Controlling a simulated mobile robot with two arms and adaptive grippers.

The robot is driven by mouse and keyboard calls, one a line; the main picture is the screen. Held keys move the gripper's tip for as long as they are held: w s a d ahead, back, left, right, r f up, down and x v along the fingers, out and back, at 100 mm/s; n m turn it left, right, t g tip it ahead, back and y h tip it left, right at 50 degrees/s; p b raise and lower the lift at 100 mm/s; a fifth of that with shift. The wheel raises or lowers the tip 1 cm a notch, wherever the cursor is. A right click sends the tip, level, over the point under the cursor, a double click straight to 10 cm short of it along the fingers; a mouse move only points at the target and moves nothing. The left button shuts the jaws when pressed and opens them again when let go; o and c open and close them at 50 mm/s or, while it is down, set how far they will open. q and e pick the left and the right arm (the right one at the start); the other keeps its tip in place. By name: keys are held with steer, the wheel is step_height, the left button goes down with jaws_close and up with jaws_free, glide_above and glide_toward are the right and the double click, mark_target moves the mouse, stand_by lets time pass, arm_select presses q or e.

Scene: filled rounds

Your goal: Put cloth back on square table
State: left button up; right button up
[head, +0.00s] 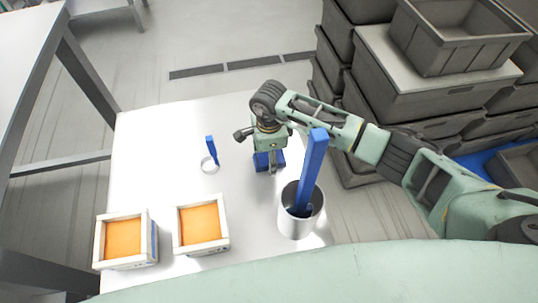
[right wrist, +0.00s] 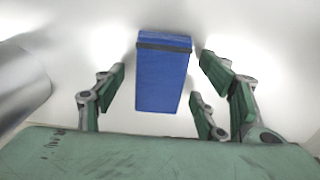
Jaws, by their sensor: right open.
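A blue folded thing with a dark band, which may be the cloth (right wrist: 163,82), lies on a white table top (head: 140,170). It also shows in the head view (head: 262,163), partly hidden by my right gripper (head: 270,158). My right gripper points down over it and is open. In the right wrist view its fingers stand on both sides of the blue thing, with gaps between. I cannot tell the height of the fingertips above the table. My left gripper is not in view.
A metal cup (head: 297,222) holding a tall blue stick stands close in front of my right gripper. A small white ring-like holder with a blue handle (head: 210,152) and two white crates with orange contents (head: 200,225) (head: 124,240) share the table. Grey bins (head: 430,85) are stacked behind right.

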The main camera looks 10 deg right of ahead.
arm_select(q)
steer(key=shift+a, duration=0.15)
arm_select(e)
steer(key=shift+r, duration=0.45)
arm_select(q)
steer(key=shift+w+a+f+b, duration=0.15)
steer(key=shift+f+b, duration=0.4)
steer(key=shift+b, duration=0.05)
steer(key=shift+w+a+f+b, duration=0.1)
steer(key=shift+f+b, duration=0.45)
arm_select(e)
step_height(320, 180, up, 11)
steer(key=shift+r, duration=0.15)
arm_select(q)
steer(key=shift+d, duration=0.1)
